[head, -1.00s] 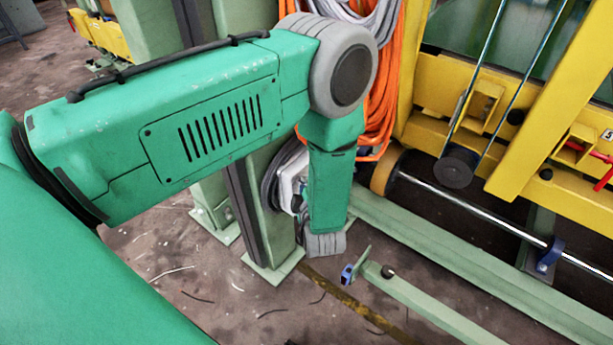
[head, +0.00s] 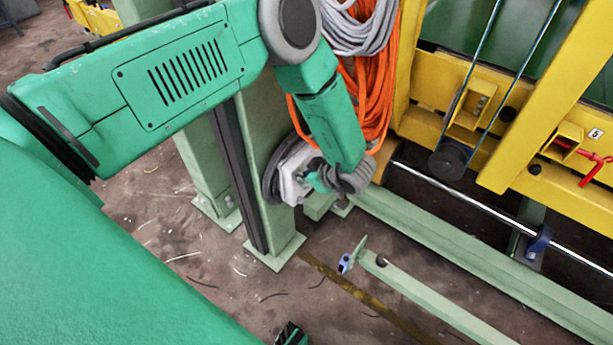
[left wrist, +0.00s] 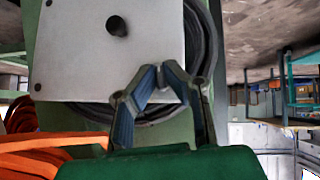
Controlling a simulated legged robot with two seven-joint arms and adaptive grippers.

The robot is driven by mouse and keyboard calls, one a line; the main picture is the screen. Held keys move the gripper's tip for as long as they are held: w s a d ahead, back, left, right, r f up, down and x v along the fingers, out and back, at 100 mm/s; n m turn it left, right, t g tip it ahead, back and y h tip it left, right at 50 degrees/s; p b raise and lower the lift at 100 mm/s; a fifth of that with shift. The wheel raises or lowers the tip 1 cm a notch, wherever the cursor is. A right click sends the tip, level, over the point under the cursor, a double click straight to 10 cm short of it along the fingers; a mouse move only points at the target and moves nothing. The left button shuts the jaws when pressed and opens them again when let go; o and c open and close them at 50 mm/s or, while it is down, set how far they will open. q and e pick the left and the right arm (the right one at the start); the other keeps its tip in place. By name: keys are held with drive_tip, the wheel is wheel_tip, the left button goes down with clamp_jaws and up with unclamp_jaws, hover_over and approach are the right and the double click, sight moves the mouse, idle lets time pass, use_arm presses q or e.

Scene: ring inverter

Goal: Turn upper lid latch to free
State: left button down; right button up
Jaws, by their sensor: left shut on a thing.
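A pale grey-white lid plate (left wrist: 105,50) with a dark knob (left wrist: 117,26) fills the upper left of the left wrist view. In the head view the same pale box (head: 292,182) sits on the side of a light green post. My left gripper (head: 318,181) is at the box's right side. In the left wrist view my left gripper (left wrist: 162,78) has its fingertips together at the plate's lower right edge. It is shut on a small grey part there, apparently the lid latch, mostly hidden between the fingertips. My right gripper cannot be made out.
Orange cable coils (head: 372,85) and grey cable (head: 358,28) hang just behind my left wrist. A yellow frame (head: 470,100) stands at right. A light green floor bar (head: 430,300) lies in front. Open floor (head: 200,290) shows left of it.

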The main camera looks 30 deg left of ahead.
use_arm(q)
drive_tip(key=shift+w+a+r+m+g, duration=0.1)
drive_tip(key=shift+a+m+g, duration=0.3)
drive_tip(key=shift+g, duration=0.3)
drive_tip(key=shift+w, duration=0.1)
drive_tip(key=c, duration=1.7)
unclamp_jaws()
drive_tip(key=shift+d, duration=0.15)
drive_tip(key=v, duration=1.1)
drive_tip(key=shift+w+d+r, duration=0.1)
drive_tip(key=shift+d+r, duration=0.15)
drive_tip(key=shift+d, duration=0.1)
